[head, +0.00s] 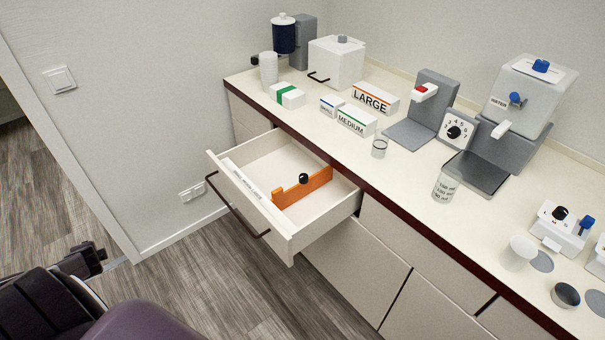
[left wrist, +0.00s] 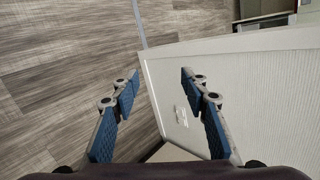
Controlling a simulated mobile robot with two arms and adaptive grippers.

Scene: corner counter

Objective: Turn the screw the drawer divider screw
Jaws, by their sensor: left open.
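The drawer divider screw has a round black knob (head: 304,178) and sits on the orange divider (head: 318,184) inside the open drawer (head: 282,232). My left gripper (head: 98,252) is at the lower left of the head view, over the floor and well apart from the drawer. In the left wrist view its two blue-padded fingers (left wrist: 158,92) are spread, with nothing between them. My right gripper shows in neither view.
The drawer's dark bar handle (head: 238,208) sticks out at its front. The counter (head: 305,126) above holds boxes labelled LARGE (head: 372,98) and MEDIUM (head: 356,120), cups and dispensers. The floor (head: 195,275) left of the drawer is clear.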

